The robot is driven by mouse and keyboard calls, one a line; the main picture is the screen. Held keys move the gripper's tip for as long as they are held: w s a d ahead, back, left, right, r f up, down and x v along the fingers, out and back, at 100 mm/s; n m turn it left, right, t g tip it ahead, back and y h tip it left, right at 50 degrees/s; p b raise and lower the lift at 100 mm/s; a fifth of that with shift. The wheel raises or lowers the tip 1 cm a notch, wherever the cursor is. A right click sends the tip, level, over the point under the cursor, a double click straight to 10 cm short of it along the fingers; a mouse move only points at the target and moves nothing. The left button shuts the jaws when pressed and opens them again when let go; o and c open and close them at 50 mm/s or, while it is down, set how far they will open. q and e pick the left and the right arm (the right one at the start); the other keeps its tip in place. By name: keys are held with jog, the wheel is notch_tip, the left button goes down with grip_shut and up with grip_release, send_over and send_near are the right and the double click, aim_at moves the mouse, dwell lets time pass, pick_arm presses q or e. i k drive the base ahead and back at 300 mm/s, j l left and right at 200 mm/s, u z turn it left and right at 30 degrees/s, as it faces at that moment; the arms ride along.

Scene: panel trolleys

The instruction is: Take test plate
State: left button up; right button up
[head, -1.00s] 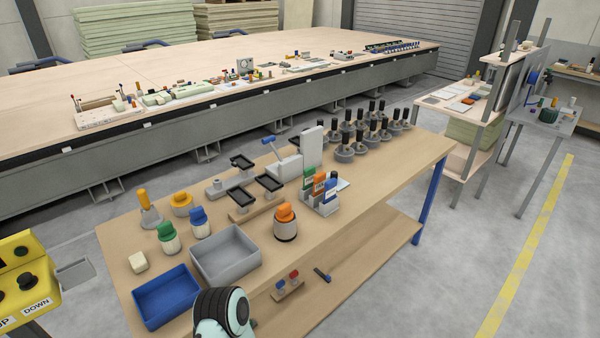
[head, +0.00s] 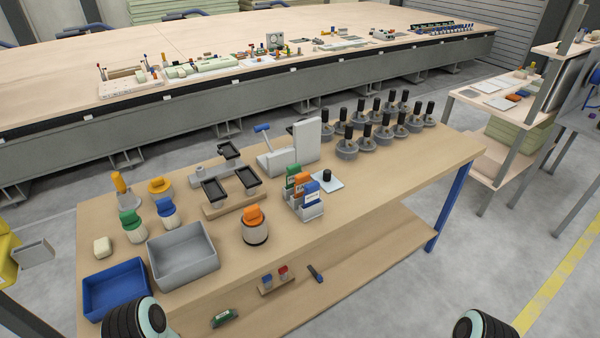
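A small pale square plate (head: 335,182) with a black knob lies on the wooden workbench (head: 400,187), right behind a holder of coloured cards. It is the flat piece that may be the test plate; I cannot be sure. A light grey angled block (head: 306,145) with an upright slab stands behind it, with a blue-handled part at its left. Neither gripper shows. Only rounded dark and pale green parts of my arms appear at the bottom edge, left and right of centre, in front of the bench.
Grey bin (head: 183,262) and blue bin (head: 117,290) stand at the bench's front left. Several black-handled grey weights (head: 367,140) fill the back right. An orange-topped jar (head: 254,228) stands front centre. The bench's right front is clear. A large panel table (head: 250,95) runs behind.

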aim_at(329, 182)
jog(key=i+l+u, duration=0.15)
jog(key=u, duration=0.15)
jog(key=i+l+u, duration=0.1)
jog(key=l+u, duration=0.55)
